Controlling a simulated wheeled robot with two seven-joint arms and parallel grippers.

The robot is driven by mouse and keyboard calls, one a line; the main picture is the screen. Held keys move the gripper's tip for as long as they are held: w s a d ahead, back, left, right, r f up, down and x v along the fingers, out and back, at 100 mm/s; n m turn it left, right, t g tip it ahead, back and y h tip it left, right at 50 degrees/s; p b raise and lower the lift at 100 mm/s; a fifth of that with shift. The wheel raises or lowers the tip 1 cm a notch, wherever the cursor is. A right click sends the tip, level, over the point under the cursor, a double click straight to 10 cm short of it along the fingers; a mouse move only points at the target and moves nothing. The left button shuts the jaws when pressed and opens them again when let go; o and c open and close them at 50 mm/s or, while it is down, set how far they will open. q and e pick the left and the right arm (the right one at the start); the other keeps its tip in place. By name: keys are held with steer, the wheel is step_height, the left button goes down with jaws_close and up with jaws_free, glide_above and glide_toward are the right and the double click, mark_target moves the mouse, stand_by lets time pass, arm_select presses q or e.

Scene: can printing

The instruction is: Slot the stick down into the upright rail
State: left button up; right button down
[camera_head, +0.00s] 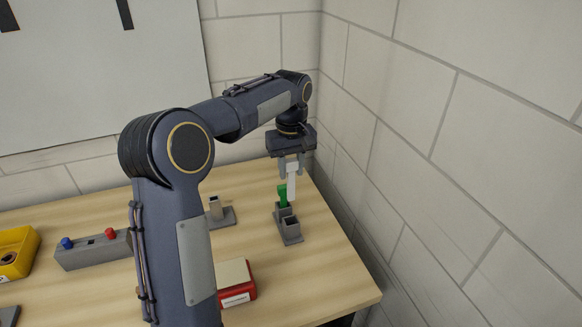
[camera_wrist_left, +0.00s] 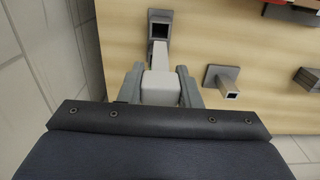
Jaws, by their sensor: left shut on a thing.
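My left gripper (camera_head: 291,165) is shut on a pale stick (camera_head: 292,184), which hangs upright below the fingers. The left wrist view shows the stick's pale top (camera_wrist_left: 159,86) between the fingers. Below and beside the stick in the head view is a grey holder (camera_head: 291,232) with an open square socket at its near end. A green piece (camera_head: 283,196) stands at its far end, close to the stick. I cannot tell whether the stick touches the holder. The open socket (camera_wrist_left: 160,22) also shows in the wrist view. My right gripper is out of view.
A short grey square post (camera_head: 215,207) on a flat base stands to the left. A red box (camera_head: 237,283), a grey button box (camera_head: 92,250) and a yellow bin (camera_head: 17,250) are on the table. The wall is close on the right.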

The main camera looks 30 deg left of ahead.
mark_target(290, 160)
arm_select(q)
steer(key=shift+r+p, duration=1.3)
steer(key=shift+r, duration=0.25)
steer(key=shift+a, duration=0.1)
steer(key=s+a+f, duration=0.1)
steer(key=s+a, duration=0.2)
steer(key=a, duration=0.8)
steer(key=s+a, duration=0.3)
steer(key=a, duration=0.9)
steer(key=shift+s+f+p, duration=0.25)
steer(key=shift+f+p, duration=0.05)
steer(key=shift+f, duration=0.05)
step_height(290, 160, down, 6)
steer(key=b, duration=0.3)
steer(key=shift+r, duration=0.1)
steer(key=shift+p, duration=0.5)
